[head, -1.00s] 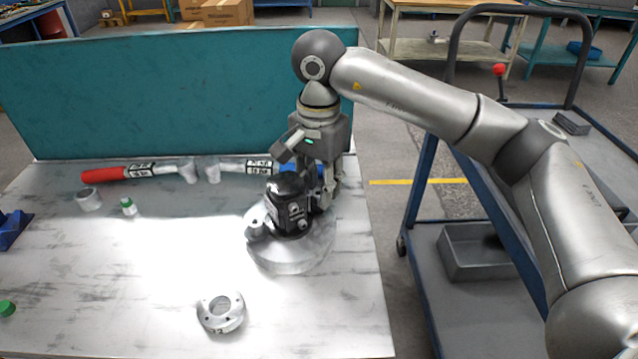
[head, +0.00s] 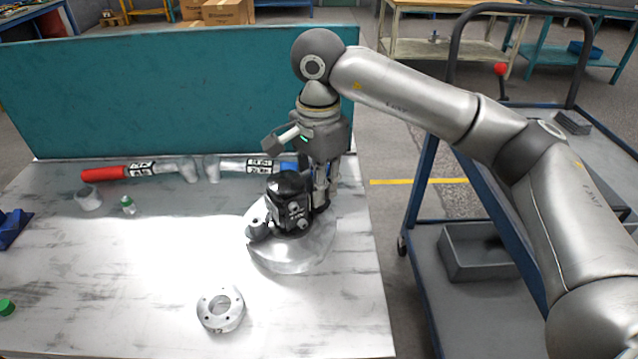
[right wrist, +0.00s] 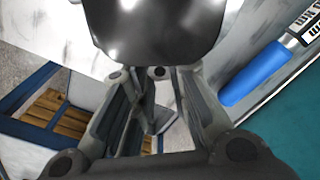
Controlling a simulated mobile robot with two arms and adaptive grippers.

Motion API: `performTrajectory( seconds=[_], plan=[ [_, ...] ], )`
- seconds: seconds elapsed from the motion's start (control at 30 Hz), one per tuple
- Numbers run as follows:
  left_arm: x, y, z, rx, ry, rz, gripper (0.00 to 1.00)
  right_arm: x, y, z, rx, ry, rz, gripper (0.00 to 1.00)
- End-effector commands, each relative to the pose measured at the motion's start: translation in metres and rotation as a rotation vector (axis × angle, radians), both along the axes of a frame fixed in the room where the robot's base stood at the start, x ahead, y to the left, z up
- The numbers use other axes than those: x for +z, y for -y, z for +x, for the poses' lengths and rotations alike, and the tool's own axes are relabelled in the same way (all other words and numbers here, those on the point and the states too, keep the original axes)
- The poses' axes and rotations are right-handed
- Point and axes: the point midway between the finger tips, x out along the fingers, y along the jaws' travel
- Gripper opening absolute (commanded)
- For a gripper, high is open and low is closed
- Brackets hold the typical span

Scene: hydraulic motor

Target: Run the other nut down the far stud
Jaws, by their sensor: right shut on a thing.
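The black hydraulic motor (head: 290,200) stands on a round pale metal base (head: 290,258) at the right of the bench. A nut shows on the near-left side of the motor's flange (head: 257,230). My right gripper (head: 320,205) points down just behind and right of the motor, at its far side. In the right wrist view the gripper's fingers (right wrist: 160,100) reach under the dark motor body (right wrist: 150,30). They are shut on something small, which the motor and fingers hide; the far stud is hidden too. My left gripper is out of view.
A red-handled tool (head: 105,173) and a blue-handled tool (head: 245,164) lie along the teal back panel (head: 180,90). A flanged ring (head: 220,310), a grey ring (head: 89,200) and a small green-and-white bottle (head: 128,206) stand on the bench.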

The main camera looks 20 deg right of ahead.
Motion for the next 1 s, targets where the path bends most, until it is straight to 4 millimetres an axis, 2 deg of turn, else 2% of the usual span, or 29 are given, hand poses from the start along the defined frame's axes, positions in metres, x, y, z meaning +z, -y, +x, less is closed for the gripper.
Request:
performTrajectory(
  seconds=[0.2,0.63,1.0],
  plan=[
    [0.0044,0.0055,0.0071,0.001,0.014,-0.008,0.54,-0.0006,-0.0017,-0.0012,-0.197,-0.003,0.003,0.0],
    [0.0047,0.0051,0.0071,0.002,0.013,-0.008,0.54,-0.0006,-0.0015,-0.0012,-0.257,-0.003,0.002,0.0],
    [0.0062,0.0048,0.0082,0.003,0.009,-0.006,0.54,-0.0013,-0.0013,-0.0012,-0.603,-0.004,0.001,0.0]
  ],
)
